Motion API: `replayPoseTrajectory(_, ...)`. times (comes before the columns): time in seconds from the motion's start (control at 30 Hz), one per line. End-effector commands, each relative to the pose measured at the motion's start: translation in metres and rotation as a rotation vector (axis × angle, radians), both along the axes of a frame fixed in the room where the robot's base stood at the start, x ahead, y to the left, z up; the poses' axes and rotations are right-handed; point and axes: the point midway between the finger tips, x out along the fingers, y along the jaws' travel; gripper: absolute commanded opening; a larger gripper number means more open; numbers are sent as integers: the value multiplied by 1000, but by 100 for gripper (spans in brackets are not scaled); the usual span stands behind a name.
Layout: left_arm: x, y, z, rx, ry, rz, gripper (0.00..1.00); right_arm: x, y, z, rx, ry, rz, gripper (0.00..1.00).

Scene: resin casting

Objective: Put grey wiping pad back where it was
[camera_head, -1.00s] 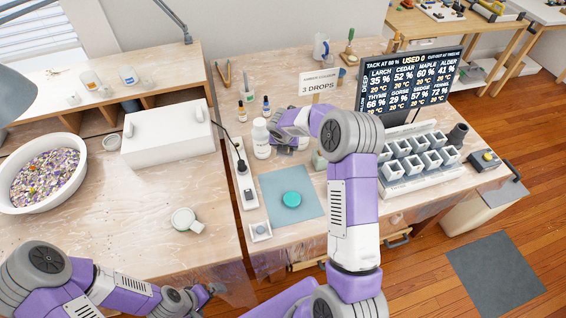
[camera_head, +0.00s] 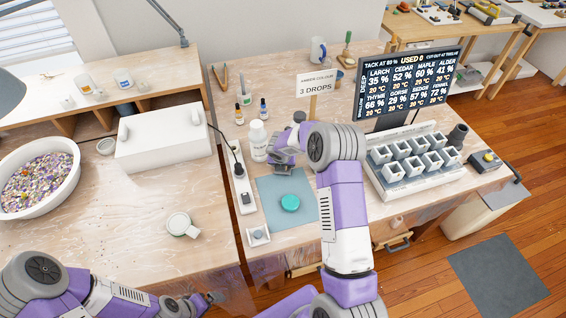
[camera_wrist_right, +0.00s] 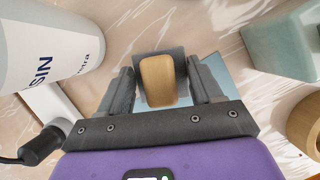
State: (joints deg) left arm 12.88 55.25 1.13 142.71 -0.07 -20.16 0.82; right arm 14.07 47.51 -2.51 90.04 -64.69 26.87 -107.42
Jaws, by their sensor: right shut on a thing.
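My right gripper (camera_wrist_right: 157,85) is shut on the grey wiping pad (camera_wrist_right: 171,55), gripping its rounded wooden handle (camera_wrist_right: 157,82) between the fingers. In the head view my right gripper (camera_head: 284,160) is just beyond the far edge of the blue mat (camera_head: 275,216), beside the white resin bottle (camera_head: 258,141). The pad is mostly hidden there by the hand. A teal disc (camera_head: 290,203) lies on the mat. My left gripper (camera_head: 207,298) is low at the left bench's front edge, too small to read its fingers.
The resin bottle (camera_wrist_right: 45,45) stands close left of the hand, and a pale green block (camera_wrist_right: 285,42) is to its right. A power strip (camera_head: 241,190) runs along the mat's left. A rack of white cups (camera_head: 412,160) and a display board (camera_head: 410,87) stand right.

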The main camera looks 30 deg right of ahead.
Motion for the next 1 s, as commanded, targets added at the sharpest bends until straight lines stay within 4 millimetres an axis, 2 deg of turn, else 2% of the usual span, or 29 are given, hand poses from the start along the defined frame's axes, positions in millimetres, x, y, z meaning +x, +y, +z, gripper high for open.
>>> replayPoseTrajectory(0.17,0,0,-4,0,0,0,100,0,0,-6,0,0,1,41)
replayPoseTrajectory(0.2,0,0,-3,0,0,0,100,0,0,-6,0,0,1,70)
replayPoseTrajectory(0.33,0,0,-3,0,0,0,100,0,0,-5,0,0,0,89)
replayPoseTrajectory(0.67,0,0,-1,0,0,0,100,0,0,-2,0,0,0,90)
replayPoseTrajectory(0.83,0,0,7,0,0,0,100,-3,3,19,0,-1,0,90)
replayPoseTrajectory(1.0,0,0,16,0,0,0,100,-15,12,54,0,-3,1,90)
